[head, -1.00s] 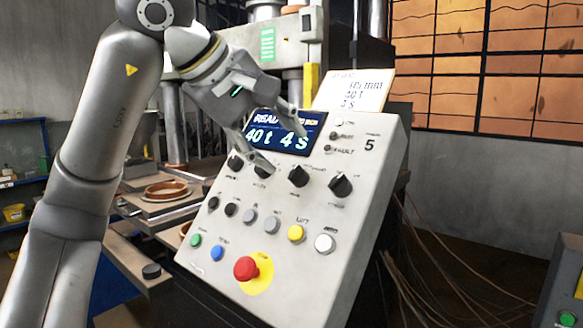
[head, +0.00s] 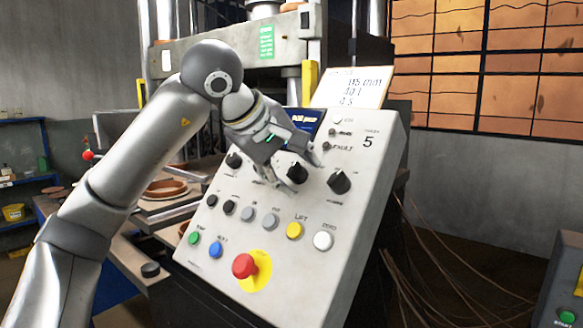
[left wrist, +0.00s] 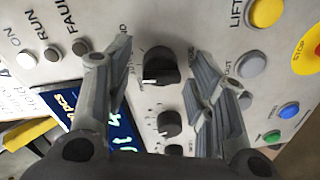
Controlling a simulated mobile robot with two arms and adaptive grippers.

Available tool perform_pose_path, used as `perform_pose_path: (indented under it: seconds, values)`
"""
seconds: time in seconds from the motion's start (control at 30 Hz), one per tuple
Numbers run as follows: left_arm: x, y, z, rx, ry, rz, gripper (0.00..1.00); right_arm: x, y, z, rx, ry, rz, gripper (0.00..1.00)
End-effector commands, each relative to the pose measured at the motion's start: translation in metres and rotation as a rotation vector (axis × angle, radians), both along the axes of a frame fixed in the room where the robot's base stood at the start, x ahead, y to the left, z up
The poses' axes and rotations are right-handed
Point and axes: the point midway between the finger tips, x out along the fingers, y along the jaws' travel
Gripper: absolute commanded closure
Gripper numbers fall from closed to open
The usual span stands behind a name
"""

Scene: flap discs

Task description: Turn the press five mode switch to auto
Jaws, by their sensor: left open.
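The press five control panel (head: 270,205) carries a row of black rotary knobs and a large 5. The third knob from the left (head: 297,172) is partly covered by my left gripper (head: 304,175). I cannot read its label, so I cannot tell if it is the mode switch. In the left wrist view this knob (left wrist: 160,66) has a white pointer mark and sits between the two spread fingers, apart from both as far as I see. My left gripper is open and empty. The right knob (head: 340,182) is clear of it. My right gripper is out of view.
Below the knobs are several push buttons, with a yellow lift button (head: 294,230) and a red emergency stop (head: 244,265) that stands out. The display (head: 307,119) is partly hidden by my arm. A paper card (head: 352,88) stands on top. Cables hang at the right.

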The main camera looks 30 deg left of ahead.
Motion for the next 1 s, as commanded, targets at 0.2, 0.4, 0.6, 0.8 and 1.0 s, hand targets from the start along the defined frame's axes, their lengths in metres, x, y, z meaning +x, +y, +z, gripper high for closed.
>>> perform_pose_path:
  seconds: [0.2,0.4,0.6,0.8,1.0]
  values:
    - [0.0,0.0,0.0,0.0,0.001,0.001,0.56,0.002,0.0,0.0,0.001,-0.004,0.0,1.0]
    - [0.0,0.0,0.0,0.0,0.001,0.001,0.82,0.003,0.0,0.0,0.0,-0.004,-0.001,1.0]
    - [0.0,0.0,0.0,-0.007,0.002,0.007,0.95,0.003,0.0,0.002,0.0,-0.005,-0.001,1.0]
    - [0.0,0.0,0.001,-0.085,0.01,0.073,0.95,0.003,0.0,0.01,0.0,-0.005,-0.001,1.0]
    - [0.0,0.0,-0.001,-0.115,0.011,0.098,0.95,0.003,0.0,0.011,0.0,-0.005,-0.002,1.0]
